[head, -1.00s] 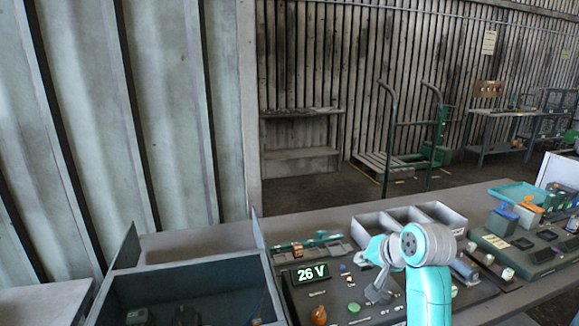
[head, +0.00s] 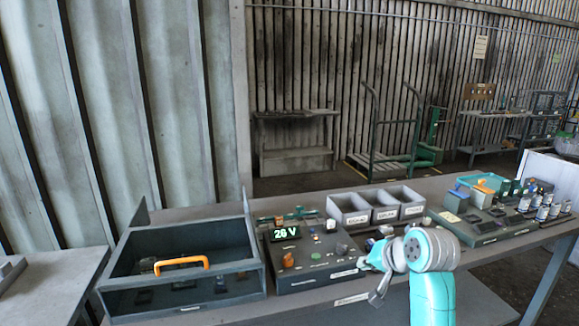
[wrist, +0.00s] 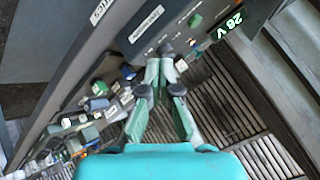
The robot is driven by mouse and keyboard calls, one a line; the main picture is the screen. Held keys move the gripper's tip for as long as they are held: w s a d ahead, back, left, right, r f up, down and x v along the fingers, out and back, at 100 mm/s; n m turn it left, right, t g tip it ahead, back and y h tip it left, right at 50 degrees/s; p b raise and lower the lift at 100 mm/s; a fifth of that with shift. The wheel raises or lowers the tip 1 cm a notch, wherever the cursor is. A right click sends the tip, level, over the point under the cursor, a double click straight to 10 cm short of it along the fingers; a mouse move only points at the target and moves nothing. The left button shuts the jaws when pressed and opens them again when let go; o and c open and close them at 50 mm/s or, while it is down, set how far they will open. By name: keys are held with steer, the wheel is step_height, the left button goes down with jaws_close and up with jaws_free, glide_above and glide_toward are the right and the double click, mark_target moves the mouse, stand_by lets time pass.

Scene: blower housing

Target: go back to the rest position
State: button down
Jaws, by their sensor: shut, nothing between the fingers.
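The control panel (head: 318,262) with the green "26 V" display stands on the bench to the left of my arm. The display also shows in the wrist view (wrist: 229,24), tilted.
A dark open box (head: 240,277) with an orange handle (head: 181,263) sits on the bench at left. A grey tray (head: 375,206) with three compartments stands behind the panel. A charger-like unit (head: 488,229) is at right. A green cart (head: 385,165) stands behind on the floor.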

steer(key=s+f+t, duration=0.1)
steer(key=s+f, duration=0.4)
steer(key=f, duration=0.4)
steer(key=s+f+t, duration=0.1)
steer(key=s+f, duration=0.4)
steer(key=f, duration=0.4)
steer(key=s+f+t+h, duration=0.1)
steer(key=s+f, duration=0.4)
steer(key=s, duration=0.2)
steer(key=s+f+h, duration=0.1)
steer(key=s+f, duration=0.3)
steer(key=s, duration=0.3)
steer(key=s+n+t+h, duration=0.1)
steer(key=s+n+t, duration=0.1)
steer(key=s, duration=1.6)
steer(key=s+r+n, duration=0.1)
steer(key=s+r, duration=0.4)
steer(key=s, duration=0.2)
steer(key=s+r+n+t, duration=0.1)
steer(key=s+r, duration=0.4)
steer(key=s, duration=0.3)
steer(key=shift+s+n, duration=0.15)
steer(key=shift+n, duration=0.25)
